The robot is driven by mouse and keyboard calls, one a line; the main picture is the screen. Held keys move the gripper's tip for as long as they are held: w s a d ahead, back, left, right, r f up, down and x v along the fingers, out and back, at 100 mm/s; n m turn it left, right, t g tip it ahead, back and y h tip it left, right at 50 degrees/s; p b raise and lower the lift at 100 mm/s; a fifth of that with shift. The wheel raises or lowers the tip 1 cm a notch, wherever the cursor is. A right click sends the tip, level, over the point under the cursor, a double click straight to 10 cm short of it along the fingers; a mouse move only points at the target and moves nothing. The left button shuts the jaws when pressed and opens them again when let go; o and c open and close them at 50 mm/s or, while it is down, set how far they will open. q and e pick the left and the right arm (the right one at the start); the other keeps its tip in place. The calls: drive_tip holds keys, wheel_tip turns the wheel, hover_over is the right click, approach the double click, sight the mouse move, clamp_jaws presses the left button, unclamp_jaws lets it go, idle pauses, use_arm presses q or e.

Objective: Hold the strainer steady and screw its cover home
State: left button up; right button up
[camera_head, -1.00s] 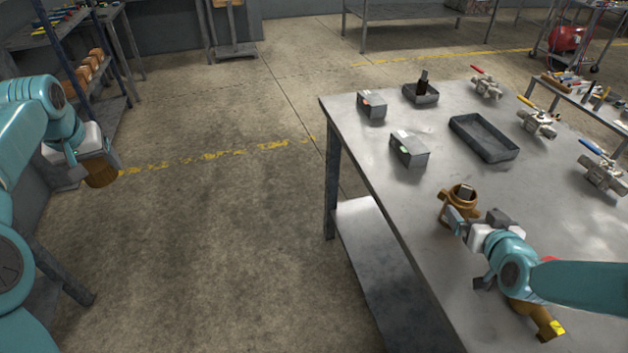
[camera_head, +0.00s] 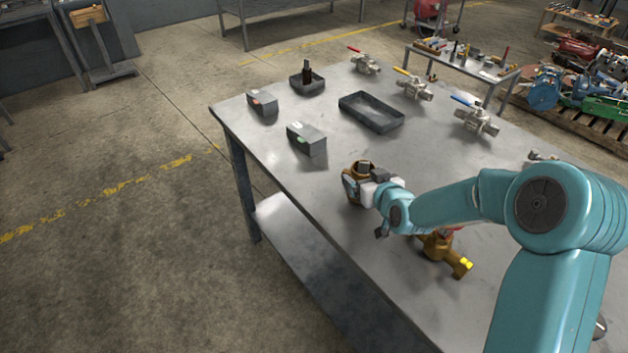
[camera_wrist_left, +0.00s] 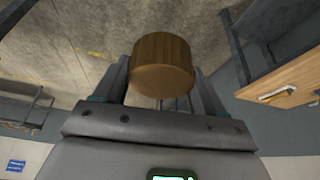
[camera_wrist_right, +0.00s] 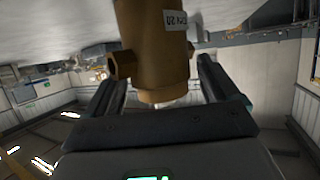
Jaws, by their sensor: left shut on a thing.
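The brass strainer body (camera_head: 361,167) stands on the steel workbench (camera_head: 265,170) near its front edge, with its round mouth facing up. My right gripper (camera_head: 358,186) is at the strainer's near side. In the right wrist view the strainer body (camera_wrist_right: 153,45) is between the fingers, with a narrow gap beside the right finger; the jaws look open around it. The brass-brown round cover with a ribbed side (camera_wrist_left: 162,62) is in the left wrist view, held between the fingers of my left gripper (camera_wrist_left: 160,85), over the floor. The left arm is outside the head view.
Bare bench lies between tray and strainer.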

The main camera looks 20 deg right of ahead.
use_arm(q)
drive_tip(key=shift+s+r, duration=0.1)
use_arm(e)
drive_tip(key=shift+s, duration=0.1)
drive_tip(key=c, duration=1)
drive_tip(key=shift+r, duration=0.2)
drive_tip(key=shift+c, duration=1.4)
